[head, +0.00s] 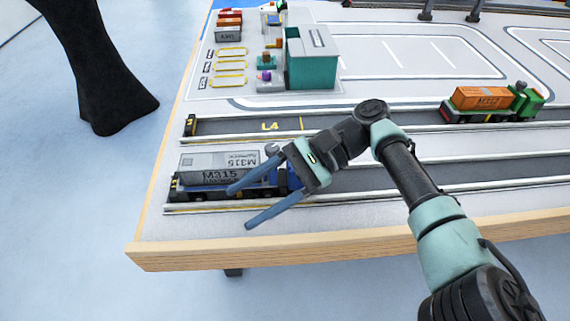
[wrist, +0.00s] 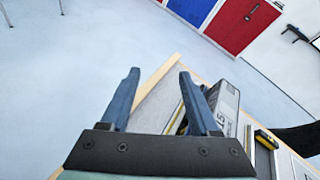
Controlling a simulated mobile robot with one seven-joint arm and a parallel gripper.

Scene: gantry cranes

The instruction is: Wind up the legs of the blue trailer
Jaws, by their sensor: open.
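The blue trailer (head: 268,187) stands in the nearest lane at the left end of the table. It carries a grey container marked M315 (head: 212,176). My gripper (head: 239,208) is open with nothing between its blue fingers. In the head view it reaches across the trailer's right part and near side, and one finger covers part of the trailer. In the wrist view the open fingers (wrist: 159,75) point past the table edge, and the container (wrist: 227,105) shows beside the right finger. I cannot make out the trailer's legs or a crank. Whether a finger touches the trailer is unclear.
The table's wooden front edge (head: 340,240) runs close below the near lane. A green truck with an orange container (head: 482,98) stands in a farther lane at the right. A teal block (head: 312,62) and small coloured containers (head: 229,26) are at the back. Lane L4 is clear at the left.

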